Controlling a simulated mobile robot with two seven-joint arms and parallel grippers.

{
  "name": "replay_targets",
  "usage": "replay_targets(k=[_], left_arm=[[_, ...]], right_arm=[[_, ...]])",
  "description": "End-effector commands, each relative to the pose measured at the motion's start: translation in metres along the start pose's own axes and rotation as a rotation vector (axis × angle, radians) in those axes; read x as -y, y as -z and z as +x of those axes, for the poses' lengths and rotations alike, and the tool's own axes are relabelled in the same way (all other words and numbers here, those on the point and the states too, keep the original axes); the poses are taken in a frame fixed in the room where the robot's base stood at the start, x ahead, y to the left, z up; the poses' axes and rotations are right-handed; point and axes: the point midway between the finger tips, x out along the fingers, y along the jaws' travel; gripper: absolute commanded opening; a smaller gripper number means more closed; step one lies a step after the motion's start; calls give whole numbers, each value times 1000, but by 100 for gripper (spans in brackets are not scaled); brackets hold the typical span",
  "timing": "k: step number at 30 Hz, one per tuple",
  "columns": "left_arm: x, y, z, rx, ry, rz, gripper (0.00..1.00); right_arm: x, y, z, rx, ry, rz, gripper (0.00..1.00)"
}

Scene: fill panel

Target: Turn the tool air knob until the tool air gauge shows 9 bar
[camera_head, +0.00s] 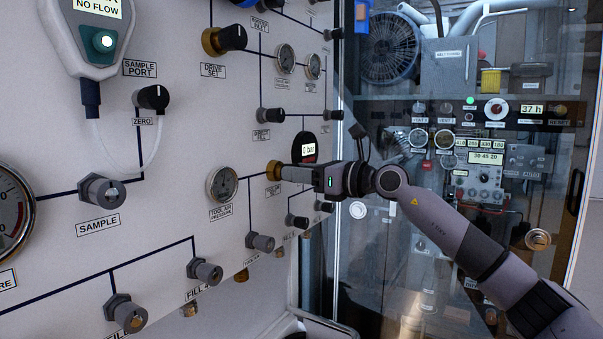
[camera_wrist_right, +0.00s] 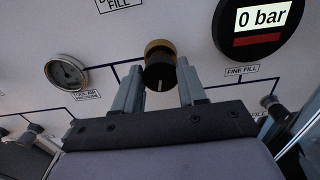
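The tool air knob, black with a brass base, shows in the right wrist view (camera_wrist_right: 160,72); its brass base shows in the head view (camera_head: 273,170). Its white mark points down toward my gripper. My right gripper (camera_head: 284,172) reaches the panel there, and its two fingers (camera_wrist_right: 160,84) lie close against both sides of the knob, shut on it. The tool air gauge (camera_head: 222,186) is a round dial left of the knob; it also shows in the right wrist view (camera_wrist_right: 66,74). Its needle is too small to read. My left gripper is not in view.
A dark display reading 0 bar (camera_head: 308,149) sits just above my right gripper. A glass-fronted cabinet (camera_head: 460,130) stands behind my right arm.

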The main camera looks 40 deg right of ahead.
Motion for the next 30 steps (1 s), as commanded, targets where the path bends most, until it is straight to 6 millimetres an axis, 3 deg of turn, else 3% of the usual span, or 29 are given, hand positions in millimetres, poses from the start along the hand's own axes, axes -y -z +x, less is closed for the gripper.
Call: replay_targets(k=[15,16,18,30], left_arm=[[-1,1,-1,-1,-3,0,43],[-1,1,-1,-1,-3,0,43],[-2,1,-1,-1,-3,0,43],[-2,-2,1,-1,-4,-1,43]], right_arm=[[0,0,0,-1,0,-98,10],[0,0,0,-1,0,-98,51],[0,0,0,-1,0,-97,66],[1,2,-8,-1,2,-97,66]])
